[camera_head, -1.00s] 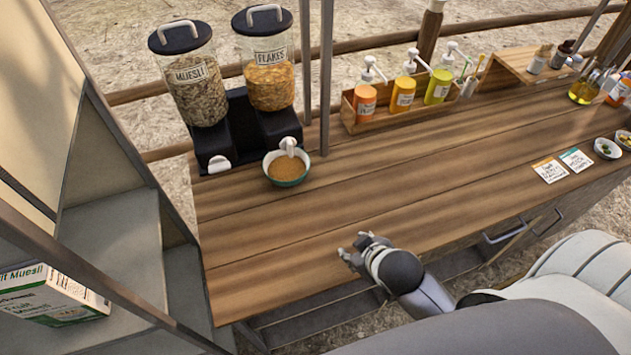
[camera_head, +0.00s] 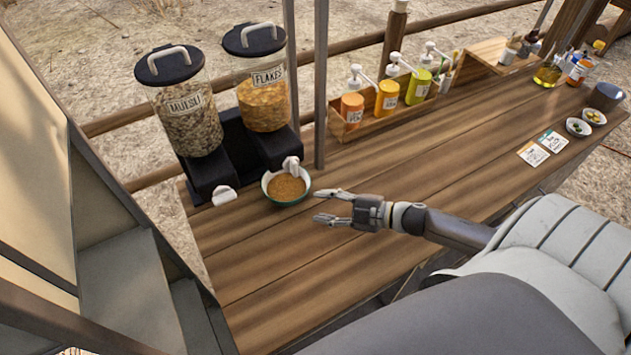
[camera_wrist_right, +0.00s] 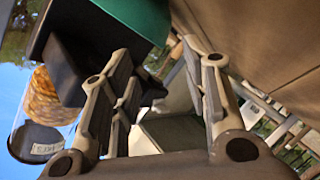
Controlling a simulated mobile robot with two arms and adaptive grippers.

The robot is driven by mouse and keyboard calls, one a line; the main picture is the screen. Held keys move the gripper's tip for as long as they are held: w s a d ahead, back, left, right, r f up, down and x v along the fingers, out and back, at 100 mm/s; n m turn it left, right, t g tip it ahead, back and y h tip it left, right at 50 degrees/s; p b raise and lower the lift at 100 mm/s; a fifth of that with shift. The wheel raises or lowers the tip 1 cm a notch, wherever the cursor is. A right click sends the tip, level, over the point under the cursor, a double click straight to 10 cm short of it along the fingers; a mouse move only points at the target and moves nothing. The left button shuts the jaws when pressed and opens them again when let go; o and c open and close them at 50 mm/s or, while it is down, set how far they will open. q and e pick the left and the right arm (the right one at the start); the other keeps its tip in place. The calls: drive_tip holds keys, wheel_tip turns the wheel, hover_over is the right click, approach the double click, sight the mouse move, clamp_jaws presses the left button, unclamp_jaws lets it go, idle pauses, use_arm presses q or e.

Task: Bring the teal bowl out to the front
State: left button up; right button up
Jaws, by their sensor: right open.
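The teal bowl (camera_head: 286,187), filled with brown cereal, stands upright on the wooden counter under the spout of the flakes dispenser (camera_head: 262,92). My right gripper (camera_head: 320,206) is open and empty, just to the right of the bowl, with its fingers pointing left toward it. A gap separates the fingertips from the bowl. In the right wrist view, the open fingers (camera_wrist_right: 165,90) show large, and part of the bowl's teal outside (camera_wrist_right: 135,18) shows at the top. My left gripper is not in view.
The muesli dispenser (camera_head: 187,115) stands left of the flakes one. A metal post (camera_head: 320,90) rises right behind the bowl. A wooden box of pump bottles (camera_head: 388,98) is at the back. The counter (camera_head: 270,260) in front of the bowl is clear.

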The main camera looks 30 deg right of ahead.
sight(282, 204)
drive_tip(key=shift+s+d+n+g+y, duration=0.1)
drive_tip(key=shift+n+g+y, duration=0.25)
drive_tip(key=shift+n, duration=0.25)
drive_tip(key=b+x, duration=0.3)
drive_tip(key=x, duration=0.6)
drive_tip(key=shift+s, duration=0.15)
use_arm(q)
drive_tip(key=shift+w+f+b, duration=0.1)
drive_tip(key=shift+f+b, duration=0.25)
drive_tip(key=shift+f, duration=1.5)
use_arm(e)
drive_tip(key=shift+x, duration=0.9)
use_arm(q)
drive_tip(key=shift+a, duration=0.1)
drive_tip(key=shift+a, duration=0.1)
use_arm(e)
drive_tip(key=shift+r, duration=0.1)
clamp_jaws()
drive_tip(key=shift+s, duration=0.1)
